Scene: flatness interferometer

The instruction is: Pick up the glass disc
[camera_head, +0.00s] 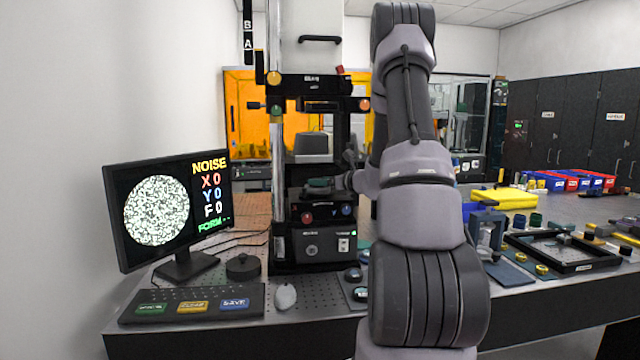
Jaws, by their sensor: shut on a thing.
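My gripper (340,182) reaches in from the right to the interferometer's stage, partly hidden by my own arm. It is shut on a small, round, dark greenish piece, which looks like the glass disc (319,184). The disc lies about flat at the stage of the black interferometer (311,247), above the red and blue knobs. I cannot tell whether the disc touches the stage below it. The fingertips are small and dark here, so their exact hold on the rim is unclear.
The interferometer's column and upper housing stand close around the gripper. A monitor (165,210) reads NOISE at left, with a keyboard (192,304), mouse (286,296) and dark round puck (243,267) nearby. A black frame (563,264) and several small parts crowd the right bench.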

